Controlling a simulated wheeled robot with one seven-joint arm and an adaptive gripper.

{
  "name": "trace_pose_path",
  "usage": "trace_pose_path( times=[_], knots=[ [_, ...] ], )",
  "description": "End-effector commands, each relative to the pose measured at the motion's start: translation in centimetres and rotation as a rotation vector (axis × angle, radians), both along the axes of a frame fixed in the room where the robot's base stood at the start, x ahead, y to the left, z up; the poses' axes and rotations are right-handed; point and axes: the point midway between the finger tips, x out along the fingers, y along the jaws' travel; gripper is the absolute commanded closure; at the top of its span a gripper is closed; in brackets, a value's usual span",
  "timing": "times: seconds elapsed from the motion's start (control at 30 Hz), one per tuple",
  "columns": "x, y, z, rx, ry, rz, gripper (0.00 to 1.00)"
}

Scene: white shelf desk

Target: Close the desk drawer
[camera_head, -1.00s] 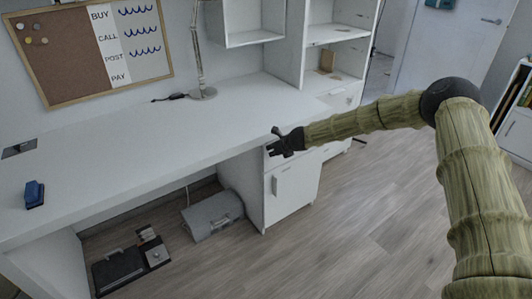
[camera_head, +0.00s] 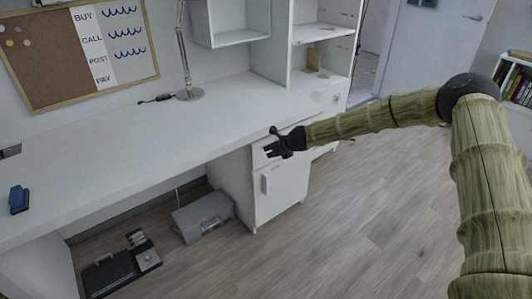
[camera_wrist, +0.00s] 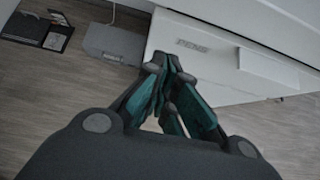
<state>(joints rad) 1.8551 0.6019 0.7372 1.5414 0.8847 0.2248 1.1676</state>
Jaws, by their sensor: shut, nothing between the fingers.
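The white desk (camera_head: 140,140) has a white cabinet (camera_head: 282,190) under its right part, with a door and a vertical handle. The desk drawer front (camera_head: 259,157) is above that door, largely hidden behind my gripper. I cannot tell how far it stands out. My gripper (camera_head: 268,149) is shut and empty, in front of the drawer area just below the desktop edge. In the wrist view, my gripper's fingertips (camera_wrist: 168,64) overlap a white furniture front (camera_wrist: 205,72) with a pale handle; contact cannot be judged.
A grey box (camera_head: 203,215) and a black device (camera_head: 120,270) are on the floor under the desk. A lamp (camera_head: 188,92) and a blue object (camera_head: 19,199) stand on the desktop. The wooden floor (camera_head: 375,215) to the right is clear.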

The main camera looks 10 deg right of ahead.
Motion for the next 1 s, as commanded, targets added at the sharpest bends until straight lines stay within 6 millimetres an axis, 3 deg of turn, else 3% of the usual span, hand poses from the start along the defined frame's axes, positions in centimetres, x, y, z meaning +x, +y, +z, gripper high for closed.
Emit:
trace_pose_path(
  times=[0.3,0.6,0.77,0.87,1.0],
  knots=[
    [-3.7,-1.5,3.8,-0.001,0.001,0.004,1.0],
    [-5.3,-2.1,4.8,-0.01,0.005,0.012,1.0],
    [-8.2,-0.3,2.1,-0.114,0.019,0.114,1.0],
    [-11.8,1.4,-1.2,-0.239,0.032,0.246,1.0],
    [-18.1,3.2,-6.0,-0.43,0.044,0.475,1.0]
  ],
)
